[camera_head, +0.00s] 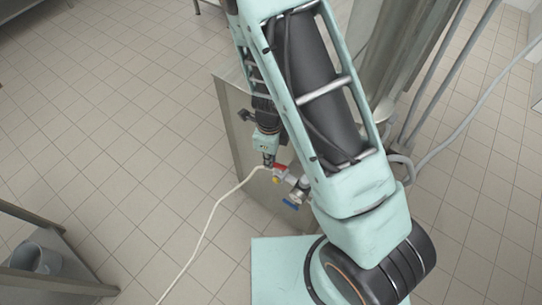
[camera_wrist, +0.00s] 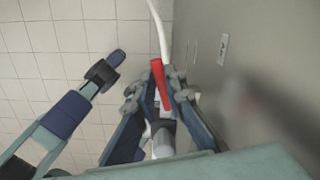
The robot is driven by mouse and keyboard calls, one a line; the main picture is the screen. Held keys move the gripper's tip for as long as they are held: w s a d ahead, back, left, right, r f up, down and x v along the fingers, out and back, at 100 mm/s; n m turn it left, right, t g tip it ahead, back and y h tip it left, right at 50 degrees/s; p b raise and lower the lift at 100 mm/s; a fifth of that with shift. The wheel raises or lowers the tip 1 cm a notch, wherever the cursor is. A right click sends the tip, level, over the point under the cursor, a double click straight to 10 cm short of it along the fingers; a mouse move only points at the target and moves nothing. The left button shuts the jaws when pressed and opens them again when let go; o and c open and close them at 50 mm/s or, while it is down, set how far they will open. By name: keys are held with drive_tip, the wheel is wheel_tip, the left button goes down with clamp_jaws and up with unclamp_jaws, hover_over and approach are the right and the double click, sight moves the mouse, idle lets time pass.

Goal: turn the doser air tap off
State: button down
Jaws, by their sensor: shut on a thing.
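The tap's red lever (camera_head: 281,167) shows in the head view on the side of a steel cabinet, just below my gripper (camera_head: 269,160). In the wrist view the red lever (camera_wrist: 161,86) lies between the two fingers of my gripper (camera_wrist: 158,92), which is shut on it. There the lever points up the picture, roughly along the white hose (camera_wrist: 160,30). The fingers hide part of the tap body. A label reading "Air" (camera_wrist: 223,48) is on the panel to the right.
The white hose runs down and left across the floor. The steel cabinet's panel (camera_head: 236,135) stands close to the gripper. A table with a bucket (camera_head: 38,258) is at lower left; tiled floor between is clear.

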drive_tip(key=shift+s+d+n+b, duration=0.2)
drive_tip(key=shift+s+n+b, duration=0.45)
drive_tip(key=shift+n, duration=1.8)
drive_tip(key=shift+s+d+n+b, duration=0.2)
drive_tip(key=shift+s+n+b, duration=0.4)
drive_tip(key=shift+n, duration=1.8)
drive_tip(key=shift+s+d+n+b, duration=0.3)
drive_tip(key=shift+s+n, duration=0.55)
drive_tip(key=shift+n, duration=1.6)
drive_tip(key=shift+a, duration=0.1)
drive_tip(key=c, duration=2)
unclamp_jaws()
wheel_tip(320, 180, up, 12)
drive_tip(key=shift+r, duration=0.1)
